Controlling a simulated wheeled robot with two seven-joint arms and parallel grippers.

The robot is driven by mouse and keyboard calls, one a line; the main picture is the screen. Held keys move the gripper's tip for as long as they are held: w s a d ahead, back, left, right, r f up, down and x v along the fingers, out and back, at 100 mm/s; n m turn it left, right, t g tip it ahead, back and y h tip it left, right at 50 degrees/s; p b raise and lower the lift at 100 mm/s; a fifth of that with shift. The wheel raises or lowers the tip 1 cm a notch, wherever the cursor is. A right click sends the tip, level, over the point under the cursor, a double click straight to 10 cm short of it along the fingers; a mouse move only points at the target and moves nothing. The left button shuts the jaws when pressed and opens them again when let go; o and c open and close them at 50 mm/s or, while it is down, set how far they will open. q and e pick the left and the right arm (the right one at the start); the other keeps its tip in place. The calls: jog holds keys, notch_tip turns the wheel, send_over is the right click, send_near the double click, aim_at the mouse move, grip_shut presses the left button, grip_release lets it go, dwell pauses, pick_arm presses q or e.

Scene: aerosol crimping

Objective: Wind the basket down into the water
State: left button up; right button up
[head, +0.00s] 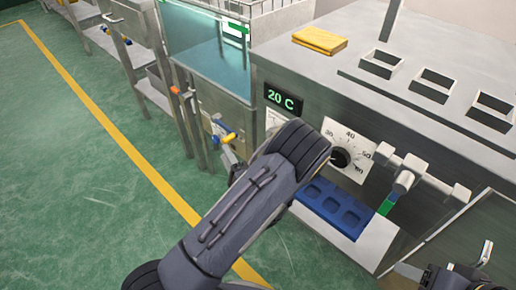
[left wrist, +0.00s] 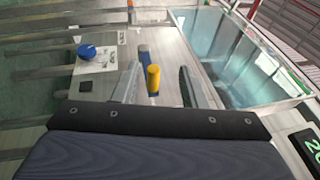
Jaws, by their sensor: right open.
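The water tank (head: 205,42) is glass-walled and holds clear teal water; it also shows in the left wrist view (left wrist: 215,50). A wire basket (head: 285,10) shows at the top of the head view, partly cut off; I cannot tell its height over the water. A crank with a yellow grip (head: 229,138) and a blue part is on the tank stand's front. My left gripper (head: 231,158) is at the crank. In the left wrist view its open fingers (left wrist: 158,75) stand either side of the yellow grip (left wrist: 153,80), with gaps visible. My right gripper (head: 485,258) is open at the lower right, partly cut off.
A steel cabinet carries a display reading 20 C (head: 284,100), a dial (head: 341,158), a yellow cloth-like stack (head: 320,40) and square openings. A blue tray (head: 332,207) sits below the dial. Green floor with a yellow line (head: 110,120) is clear at left.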

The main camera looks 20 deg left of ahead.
aim_at(228, 137)
pick_arm(q)
jog(key=w+a, duration=0.1)
jog(key=w, duration=0.1)
jog(key=w+a+m+t+h+b, duration=0.1)
jog(key=w, duration=0.1)
jog(key=w+a+t, duration=0.1)
jog(key=w, duration=0.2)
jog(key=shift+r, duration=0.2)
grip_shut()
